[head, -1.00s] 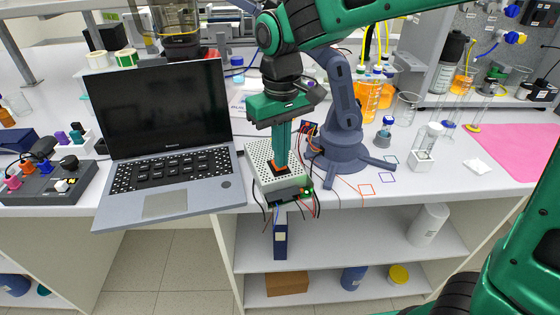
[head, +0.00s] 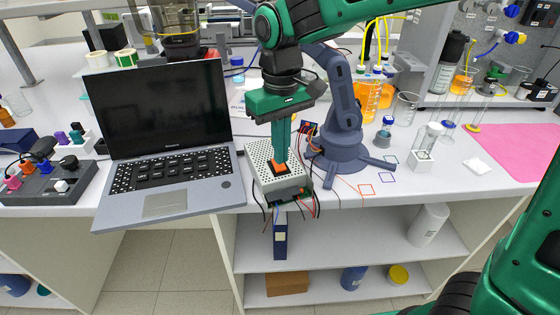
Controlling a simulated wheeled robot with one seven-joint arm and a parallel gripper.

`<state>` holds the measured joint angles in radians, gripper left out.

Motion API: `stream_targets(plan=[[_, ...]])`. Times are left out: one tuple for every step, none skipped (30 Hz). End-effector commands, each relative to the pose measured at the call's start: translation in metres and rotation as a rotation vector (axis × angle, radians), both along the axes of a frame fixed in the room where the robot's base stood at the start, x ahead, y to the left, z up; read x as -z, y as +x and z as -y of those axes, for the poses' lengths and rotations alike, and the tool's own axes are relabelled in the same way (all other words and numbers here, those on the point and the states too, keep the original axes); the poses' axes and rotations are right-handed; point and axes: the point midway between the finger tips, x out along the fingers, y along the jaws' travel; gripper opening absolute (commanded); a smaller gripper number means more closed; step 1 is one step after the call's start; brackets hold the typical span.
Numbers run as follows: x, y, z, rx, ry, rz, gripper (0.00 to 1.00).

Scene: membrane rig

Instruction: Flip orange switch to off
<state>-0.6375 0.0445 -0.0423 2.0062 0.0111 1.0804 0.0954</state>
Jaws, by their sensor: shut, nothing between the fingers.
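The orange switch (head: 280,169) sits on top of the pale perforated box (head: 262,180), which stands near the front edge of the bench. My gripper (head: 280,158) is shut and empty and points straight down, with its fingertips at the back of the switch. They touch it or are just above it; I cannot tell which. The fingers partly hide the switch. The way the switch leans is too small to tell.
An open laptop (head: 170,165) stands close on the left of the box. A blue-grey robot arm (head: 343,155) stands close on the right. Wires hang from the box's front. A control panel with coloured knobs (head: 45,183) is at the far left.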

Motion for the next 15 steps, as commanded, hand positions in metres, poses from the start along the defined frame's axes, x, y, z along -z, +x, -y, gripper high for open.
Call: stream_targets(plan=[[-0.004, 0.000, 0.000, 0.000, 0.001, 0.002, 0.00], [-0.006, 0.000, 0.000, 0.000, 0.001, 0.002, 0.00], [-0.008, 0.000, 0.000, 0.000, 0.001, 0.002, 0.00], [-0.010, 0.000, 0.000, 0.000, 0.001, 0.002, 0.00], [-0.013, 0.000, 0.000, 0.000, 0.000, 0.001, 0.00], [-0.015, 0.001, 0.000, 0.001, 0.000, 0.001, 0.00], [-0.017, 0.001, 0.000, 0.001, 0.001, 0.002, 0.00], [-0.019, 0.001, 0.000, 0.001, 0.001, 0.002, 0.00], [-0.022, 0.001, 0.000, 0.001, 0.000, 0.001, 0.00], [-0.024, 0.000, 0.000, 0.001, 0.000, 0.001, 0.00], [-0.026, 0.000, 0.000, 0.001, 0.000, 0.001, 0.00], [-0.029, 0.000, 0.000, 0.001, 0.001, 0.002, 0.00], [-0.031, 0.001, 0.000, 0.001, 0.001, 0.002, 0.00], [-0.033, 0.001, 0.000, 0.001, 0.001, 0.003, 0.00], [-0.036, 0.001, 0.000, 0.001, 0.001, 0.002, 0.00]])
